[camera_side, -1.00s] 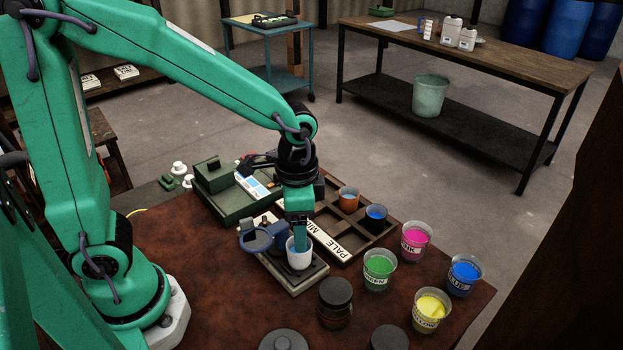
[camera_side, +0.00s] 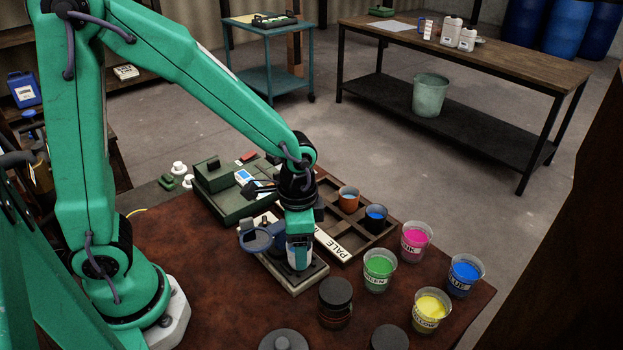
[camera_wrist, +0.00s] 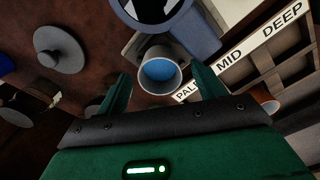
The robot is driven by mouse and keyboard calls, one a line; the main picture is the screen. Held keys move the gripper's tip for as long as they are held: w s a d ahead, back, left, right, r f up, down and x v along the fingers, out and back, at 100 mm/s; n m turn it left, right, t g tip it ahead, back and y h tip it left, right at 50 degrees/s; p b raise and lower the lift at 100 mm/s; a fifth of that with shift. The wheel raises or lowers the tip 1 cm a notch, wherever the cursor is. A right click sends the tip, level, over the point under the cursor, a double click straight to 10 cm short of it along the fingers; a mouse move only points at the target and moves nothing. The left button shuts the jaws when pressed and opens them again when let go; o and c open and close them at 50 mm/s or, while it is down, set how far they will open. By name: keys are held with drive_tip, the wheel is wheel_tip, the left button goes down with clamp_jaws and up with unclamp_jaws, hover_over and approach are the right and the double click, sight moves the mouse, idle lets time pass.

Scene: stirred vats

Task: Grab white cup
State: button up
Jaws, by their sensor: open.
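The white cup (camera_wrist: 158,72) holds blue liquid and shows in the wrist view just beyond my fingertips, between their lines. It stands on the stirrer stand (camera_side: 309,279), beside the blue-grey ring-shaped part (camera_side: 258,238). My gripper (camera_wrist: 161,80) is open, with one finger to each side of the cup in the wrist view. In the side view my gripper (camera_side: 299,256) is down at the cup and a finger hides most of it. I cannot tell whether either finger touches the cup.
The wooden rack (camera_side: 342,225), marked PALE, MID and DEEP in the wrist view, holds small cups behind the stand. Green (camera_side: 378,270), pink (camera_side: 415,241), blue (camera_side: 465,275) and yellow (camera_side: 431,310) pots stand to the right. A dark jar (camera_side: 336,303) is near the front.

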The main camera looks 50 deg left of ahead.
drive_tip(key=shift+f, duration=1.3)
drive_tip(key=c, duration=1.1)
drive_tip(key=shift+r, duration=0.2)
drive_tip(key=shift+r, duration=0.45)
wheel_tip(320, 180, up, 3)
drive_tip(key=shift+f, duration=0.15)
drive_tip(key=s+d+r, duration=0.2)
drive_tip(key=s, duration=0.1)
drive_tip(key=s+d+r, duration=0.2)
drive_tip(key=d, duration=0.1)
drive_tip(key=s+d+r, duration=0.2)
drive_tip(key=s+r, duration=0.1)
drive_tip(key=shift+s+d, duration=0.35)
drive_tip(key=shift+d, duration=0.05)
drive_tip(key=shift+w, duration=0.1)
